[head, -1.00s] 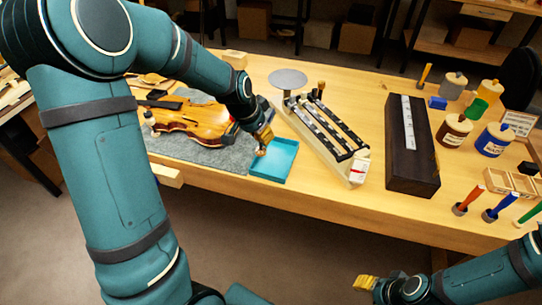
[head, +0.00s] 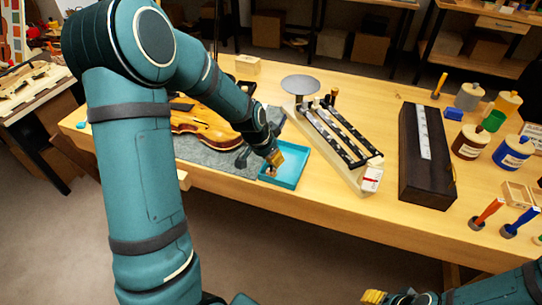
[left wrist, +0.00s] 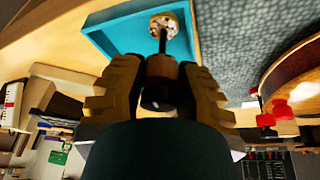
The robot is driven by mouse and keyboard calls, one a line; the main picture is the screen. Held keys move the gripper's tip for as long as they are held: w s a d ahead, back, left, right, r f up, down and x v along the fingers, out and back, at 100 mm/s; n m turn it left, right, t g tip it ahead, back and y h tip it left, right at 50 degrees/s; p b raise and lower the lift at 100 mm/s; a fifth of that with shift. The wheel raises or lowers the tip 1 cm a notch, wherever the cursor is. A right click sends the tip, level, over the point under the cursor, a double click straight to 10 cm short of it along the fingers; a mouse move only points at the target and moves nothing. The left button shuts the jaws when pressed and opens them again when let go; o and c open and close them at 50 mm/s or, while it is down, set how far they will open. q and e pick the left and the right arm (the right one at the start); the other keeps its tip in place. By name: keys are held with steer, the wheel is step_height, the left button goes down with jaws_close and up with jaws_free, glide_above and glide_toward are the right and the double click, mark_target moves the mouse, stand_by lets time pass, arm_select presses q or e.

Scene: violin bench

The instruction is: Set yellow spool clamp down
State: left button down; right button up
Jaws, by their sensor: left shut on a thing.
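My left gripper (head: 275,159) is shut on a spool clamp (left wrist: 163,68), with the arm reaching down to the blue tray (head: 293,179). In the left wrist view the clamp has a pale round end disc, a dark rod, a wooden piece between the fingers (left wrist: 160,88) and a black knob. Its far disc is over the tray (left wrist: 105,32) near one wall; I cannot tell whether it touches the floor. No clear yellow shows on the clamp. My right gripper (head: 374,297) is at the bottom edge, away from the bench; its jaw opening is unclear.
A violin (head: 205,122) lies on a grey mat (head: 215,155) left of the tray, partly behind my left arm. A white fixture with dark rails (head: 340,150) stands right of the tray. A dark block (head: 420,165), jars and upright tools fill the bench's right side.

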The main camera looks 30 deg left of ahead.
arm_select(q)
steer(key=c, duration=0.8)
jaws_free()
steer(key=shift+r+p, duration=0.3)
steer(key=shift+p, duration=0.05)
steer(key=p+v, duration=0.2)
steer(key=v, duration=0.9)
steer(key=shift+s+r+p, duration=0.25)
steer(key=shift+r+p, duration=0.05)
